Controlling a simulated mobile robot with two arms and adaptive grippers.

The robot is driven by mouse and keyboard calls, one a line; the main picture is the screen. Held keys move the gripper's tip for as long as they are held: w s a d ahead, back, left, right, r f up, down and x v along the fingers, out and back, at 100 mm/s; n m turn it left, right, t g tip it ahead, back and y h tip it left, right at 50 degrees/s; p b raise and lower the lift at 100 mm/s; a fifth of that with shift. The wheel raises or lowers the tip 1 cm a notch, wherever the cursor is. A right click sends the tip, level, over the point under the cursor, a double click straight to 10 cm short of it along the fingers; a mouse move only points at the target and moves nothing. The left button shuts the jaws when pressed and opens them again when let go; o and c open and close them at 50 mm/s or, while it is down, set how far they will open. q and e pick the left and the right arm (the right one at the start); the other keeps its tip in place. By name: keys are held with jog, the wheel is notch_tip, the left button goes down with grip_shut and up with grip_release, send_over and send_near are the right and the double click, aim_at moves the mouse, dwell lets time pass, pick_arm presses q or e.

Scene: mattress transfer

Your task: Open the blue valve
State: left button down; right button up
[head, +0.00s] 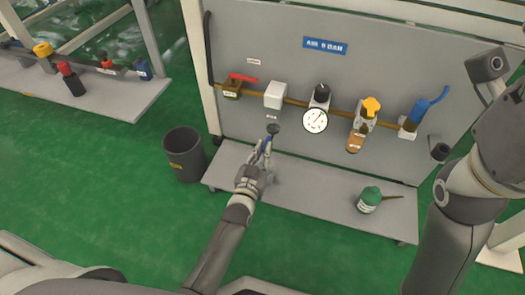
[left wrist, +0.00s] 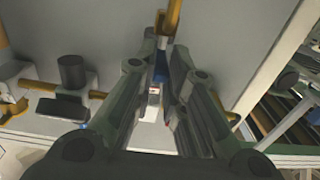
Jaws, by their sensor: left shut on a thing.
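The valve with the blue lever (head: 430,106) is at the right end of the brass pipe on the upright panel. My left gripper (head: 268,143) is well left of that lever, low in front of the panel. Its fingers are close together, shut on a small dark thing (head: 272,128). In the left wrist view a blue piece (left wrist: 160,70) shows between the fingers, below a yellow-orange rod (left wrist: 172,20). I cannot tell what this piece belongs to, and the fingers partly hide it. My right arm comes in at the right; its gripper does not show.
Along the pipe are a red-handled valve (head: 240,80), a white box (head: 275,94), a round gauge (head: 315,121) and a yellow knob (head: 371,106). A green container (head: 369,198) stands on the low shelf (head: 322,210). A grey bin (head: 185,155) stands on the floor at left.

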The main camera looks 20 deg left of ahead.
pick_arm(q)
jog(key=shift+r, duration=0.1)
jog(key=c, duration=1.5)
grip_release()
notch_tip(320, 180, up, 10)
jog(key=shift+f, duration=0.1)
